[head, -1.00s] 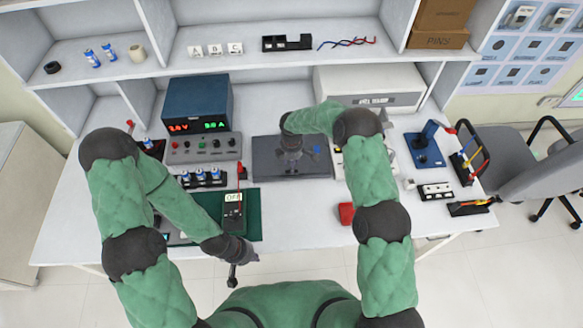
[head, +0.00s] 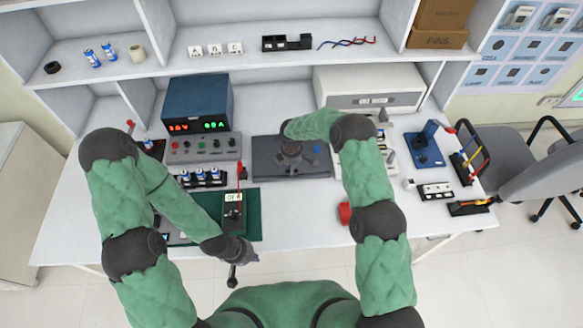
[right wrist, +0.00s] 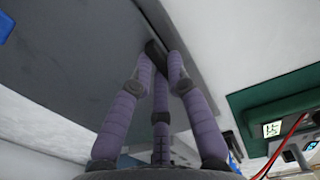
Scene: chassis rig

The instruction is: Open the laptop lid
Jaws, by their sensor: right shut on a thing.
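The laptop is a flat dark grey slab (head: 265,167) in the middle of the table, lying closed as far as I can see. Its grey surface (right wrist: 75,75) fills the upper left of the right wrist view. My right gripper (head: 291,166) is over the laptop near its front edge. In the right wrist view its purple fingers (right wrist: 160,60) come together on a small dark tab at the lid's edge.
A red object (head: 344,212) is near my right arm. The table in front of the laptop is clear.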

